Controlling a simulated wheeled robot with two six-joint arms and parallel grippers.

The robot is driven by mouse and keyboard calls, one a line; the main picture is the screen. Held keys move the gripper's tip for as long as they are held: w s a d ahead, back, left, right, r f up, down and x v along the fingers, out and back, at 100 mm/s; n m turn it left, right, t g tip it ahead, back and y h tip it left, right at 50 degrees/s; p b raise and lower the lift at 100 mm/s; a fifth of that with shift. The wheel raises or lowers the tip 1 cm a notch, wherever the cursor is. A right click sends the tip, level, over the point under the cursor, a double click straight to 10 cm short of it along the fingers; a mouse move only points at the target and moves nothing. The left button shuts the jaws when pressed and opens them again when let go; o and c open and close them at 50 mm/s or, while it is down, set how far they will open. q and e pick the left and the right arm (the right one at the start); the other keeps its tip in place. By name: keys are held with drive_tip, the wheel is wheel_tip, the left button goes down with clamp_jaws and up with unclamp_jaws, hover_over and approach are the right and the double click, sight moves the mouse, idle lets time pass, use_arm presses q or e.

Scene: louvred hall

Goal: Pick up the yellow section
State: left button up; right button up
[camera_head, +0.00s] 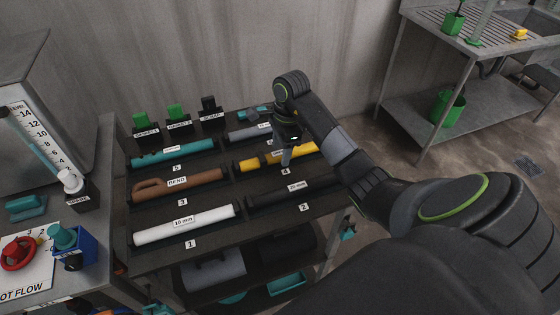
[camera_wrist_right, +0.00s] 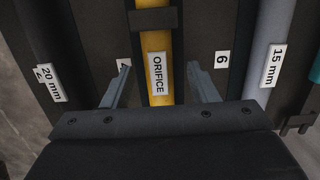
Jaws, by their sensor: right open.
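The yellow section (camera_head: 307,149) lies in slot 4 of the dark rack in the head view, partly hidden behind my right gripper (camera_head: 287,153). In the right wrist view the yellow section (camera_wrist_right: 157,42) runs upright through the middle, with an "ORIFICE" label and a dark strap across it. My right gripper (camera_wrist_right: 162,85) is open, one finger on each side of the yellow section in that view. I cannot tell how high the fingers are above it. The left gripper is not in view.
The dark rack (camera_head: 200,243) also holds a white section (camera_head: 185,225), a brown section (camera_head: 180,184), a teal section (camera_head: 172,154), a black section (camera_head: 290,192) and a grey section (camera_head: 247,132). Green gasket blocks (camera_head: 175,112) stand behind it. A metal sink stand (camera_head: 430,95) is at the right.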

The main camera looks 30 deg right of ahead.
drive_tip(key=shift+a+f, duration=0.1)
drive_tip(key=shift+f, duration=0.5)
drive_tip(key=shift+c, duration=0.3)
clamp_jaws()
drive_tip(key=shift+r, duration=0.15)
